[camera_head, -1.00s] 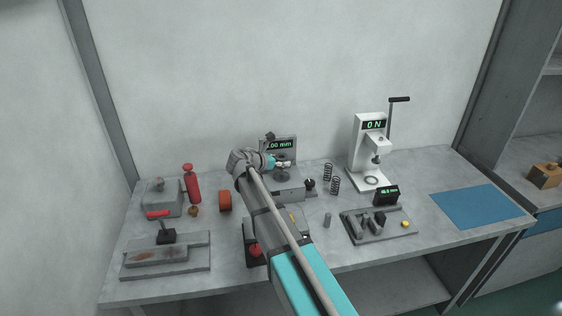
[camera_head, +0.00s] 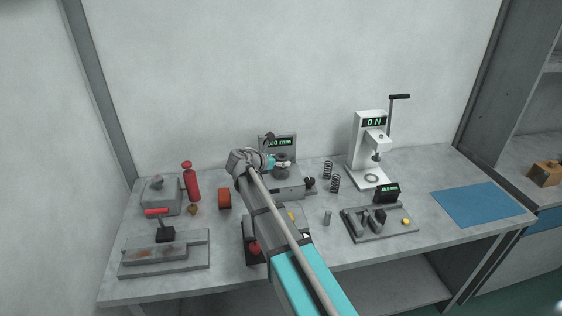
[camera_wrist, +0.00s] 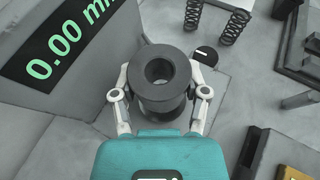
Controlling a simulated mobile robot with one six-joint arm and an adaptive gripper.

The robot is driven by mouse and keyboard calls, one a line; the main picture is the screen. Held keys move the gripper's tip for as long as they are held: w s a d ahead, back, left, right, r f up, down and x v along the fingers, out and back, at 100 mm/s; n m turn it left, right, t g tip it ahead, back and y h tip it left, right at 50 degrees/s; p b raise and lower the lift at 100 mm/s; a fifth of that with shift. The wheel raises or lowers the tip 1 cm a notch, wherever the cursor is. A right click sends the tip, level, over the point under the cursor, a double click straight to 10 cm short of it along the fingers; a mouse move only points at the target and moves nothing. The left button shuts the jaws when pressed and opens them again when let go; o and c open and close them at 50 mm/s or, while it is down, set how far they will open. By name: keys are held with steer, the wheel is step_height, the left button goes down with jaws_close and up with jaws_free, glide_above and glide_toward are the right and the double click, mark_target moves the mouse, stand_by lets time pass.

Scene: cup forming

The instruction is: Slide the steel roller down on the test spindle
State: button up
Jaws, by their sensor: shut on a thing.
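The steel roller (camera_wrist: 160,97) is a dark grey flanged cylinder with a hole in its top, in the middle of the wrist view. My gripper (camera_wrist: 161,82) has one finger on each side of it and is shut on it. In the head view my gripper (camera_head: 276,161) is at the test stand, in front of its display (camera_head: 281,142). In the wrist view the display (camera_wrist: 58,42) reads 0.00 mm. The test spindle is not clearly visible, and I cannot tell how far the roller sits on it.
Two coil springs (camera_head: 335,184) stand right of the test stand, then a white press (camera_head: 368,150) reading 0 N. A gauge fixture (camera_head: 352,228) is at the front right. The blue mat (camera_head: 478,206) is clear.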

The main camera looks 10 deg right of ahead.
mark_target(281, 168)
steer(key=shift+f+b, duration=1.7)
stand_by(1.6)
stand_by(0.5)
steer(key=o, duration=1.3)
steer(key=shift+r, duration=0.2)
steer(key=shift+r+p, duration=3.85)
steer(key=shift+p, duration=0.2)
